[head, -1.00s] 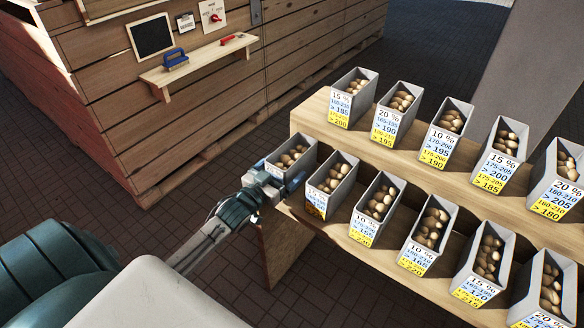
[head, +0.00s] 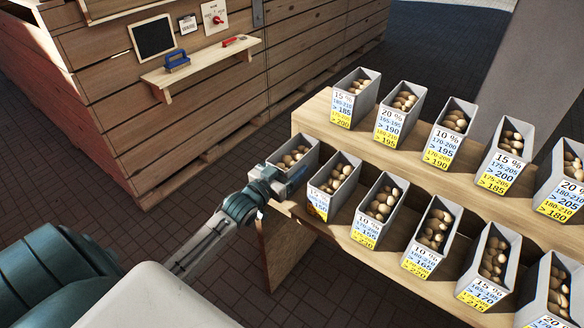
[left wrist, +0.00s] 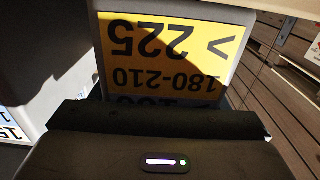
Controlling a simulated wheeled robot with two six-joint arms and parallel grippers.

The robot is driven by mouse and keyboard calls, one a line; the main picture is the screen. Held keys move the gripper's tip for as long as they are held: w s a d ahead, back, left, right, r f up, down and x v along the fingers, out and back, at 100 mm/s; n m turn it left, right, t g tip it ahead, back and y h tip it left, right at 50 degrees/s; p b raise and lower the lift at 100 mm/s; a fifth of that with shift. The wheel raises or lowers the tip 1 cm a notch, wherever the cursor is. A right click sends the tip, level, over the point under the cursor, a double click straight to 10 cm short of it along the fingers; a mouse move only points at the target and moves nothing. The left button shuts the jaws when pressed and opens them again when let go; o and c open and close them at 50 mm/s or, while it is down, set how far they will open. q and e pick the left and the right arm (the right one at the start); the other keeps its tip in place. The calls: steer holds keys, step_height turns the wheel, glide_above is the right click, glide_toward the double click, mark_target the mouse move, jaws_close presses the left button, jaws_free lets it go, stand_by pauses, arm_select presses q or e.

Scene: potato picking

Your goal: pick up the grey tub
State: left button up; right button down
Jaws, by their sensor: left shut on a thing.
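Several grey tubs of potatoes stand in two rows on a wooden stand. My left gripper (head: 275,178) is at the grey tub (head: 309,161) on the left end of the lower row, and is shut on it. In the left wrist view, the tub's yellow label (left wrist: 170,65) shows upside down, close above my gripper (left wrist: 160,128). My right gripper is not in view.
The neighbouring grey tub (head: 323,188) stands close on the right, with a narrow gap. The wooden stand (head: 375,165) has an upper step with more tubs. A wooden crate wall (head: 110,100) with a small shelf (head: 200,62) is at the upper left. Dark floor (head: 150,230) lies between.

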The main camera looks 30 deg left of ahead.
arm_select(q)
step_height(320, 180, up, 10)
steer(key=shift+p, duration=0.3)
stand_by(0.4)
